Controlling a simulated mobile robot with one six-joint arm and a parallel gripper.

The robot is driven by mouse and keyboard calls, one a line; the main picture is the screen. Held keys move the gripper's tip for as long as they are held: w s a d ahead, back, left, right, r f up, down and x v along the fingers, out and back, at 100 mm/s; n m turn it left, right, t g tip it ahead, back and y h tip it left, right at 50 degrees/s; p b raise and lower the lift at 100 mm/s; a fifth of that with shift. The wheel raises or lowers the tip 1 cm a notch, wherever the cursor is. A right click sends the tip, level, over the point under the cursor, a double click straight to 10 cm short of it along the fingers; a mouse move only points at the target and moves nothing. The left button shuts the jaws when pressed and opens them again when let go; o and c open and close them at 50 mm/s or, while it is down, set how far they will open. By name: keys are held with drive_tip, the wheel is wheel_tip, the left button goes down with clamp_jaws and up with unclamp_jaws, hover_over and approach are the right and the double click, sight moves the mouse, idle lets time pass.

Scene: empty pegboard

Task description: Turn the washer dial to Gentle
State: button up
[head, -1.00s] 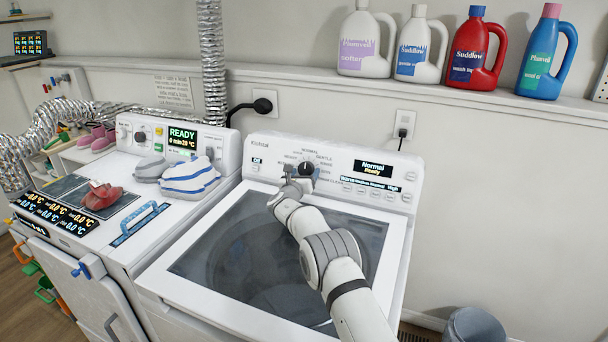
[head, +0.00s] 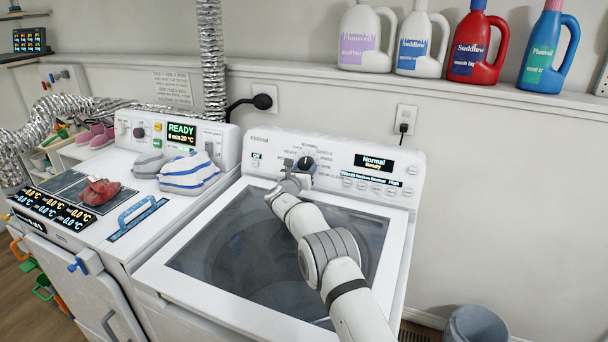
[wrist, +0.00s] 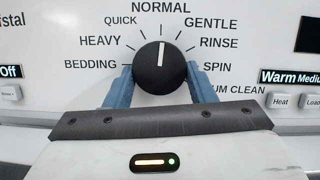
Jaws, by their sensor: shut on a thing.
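The washer dial (wrist: 160,72) is a round black knob with a white pointer line, seen close in the wrist view. The line points up at NORMAL. The GENTLE label (wrist: 210,23) is one mark to the right of NORMAL. My gripper (wrist: 161,82) is shut on the dial, with a blue finger on each side of it. In the head view the dial (head: 306,163) sits on the washer's back panel (head: 335,170), with my gripper (head: 300,178) just below and against it. The washer display (head: 375,163) reads Normal, Ready.
The dryer (head: 150,235) stands left of the washer, with folded cloths (head: 188,175) and a red item (head: 100,192) on top. Detergent bottles (head: 475,48) stand on the ledge above. A bin (head: 475,325) is at lower right. The washer's glass lid (head: 230,245) is closed.

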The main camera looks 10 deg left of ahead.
drive_tip(key=m+b, duration=0.1)
drive_tip(key=m+h+b, duration=0.1)
drive_tip(key=b, duration=0.1)
drive_tip(key=shift+a+f+m, duration=0.15)
drive_tip(key=shift+f+m, duration=0.15)
drive_tip(key=shift+a+r+m+g+h+b, duration=0.15)
drive_tip(key=shift+m+h, duration=0.1)
drive_tip(key=shift+m, duration=0.3)
drive_tip(key=shift+d+m+g+h+b, duration=0.1)
drive_tip(key=shift+m+h, duration=0.1)
drive_tip(key=shift+m, duration=0.4)
drive_tip(key=shift+a+r+m+g+h+b, duration=0.15)
drive_tip(key=shift+m+h, duration=0.1)
drive_tip(key=shift+m, duration=0.3)
drive_tip(key=shift+d, duration=0.1)
drive_tip(key=o, duration=1)
drive_tip(key=shift+s, duration=0.15)
drive_tip(key=shift+b+v, duration=0.75)
drive_tip(key=shift+v, duration=0.15)
drive_tip(key=shift+b+v, duration=0.7)
drive_tip(key=shift+v, duration=2.15)
